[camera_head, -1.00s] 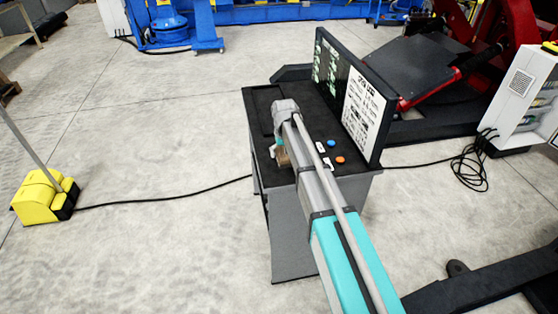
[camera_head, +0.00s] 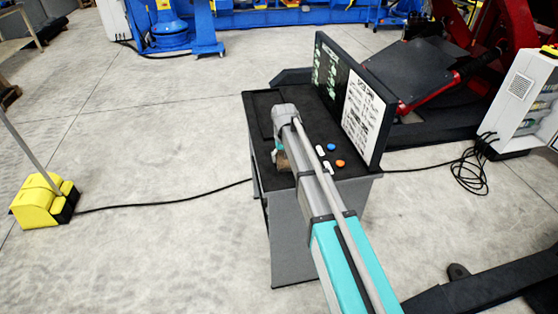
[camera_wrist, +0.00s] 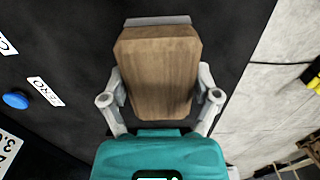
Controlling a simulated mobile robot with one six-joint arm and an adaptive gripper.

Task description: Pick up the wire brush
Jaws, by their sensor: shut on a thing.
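The wire brush shows in the wrist view as a brown wooden block (camera_wrist: 158,72) with a thin grey strip along its far edge; its bristles are hidden. My gripper (camera_wrist: 160,92) is shut on the wood, one finger against each side. The brush is over the black top of the grey stand (camera_wrist: 80,50); I cannot tell whether it touches that top. In the head view a small brown part of the brush (camera_head: 282,161) shows beside my arm, and my gripper (camera_head: 278,145) is mostly hidden by the arm.
An upright panel with a screen and white sheet (camera_head: 352,95) stands along the stand's right side. Blue (camera_head: 331,147) and orange (camera_head: 340,163) buttons sit right of my arm. A yellow box (camera_head: 42,200) stands at left, its cable (camera_head: 160,203) running to the stand.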

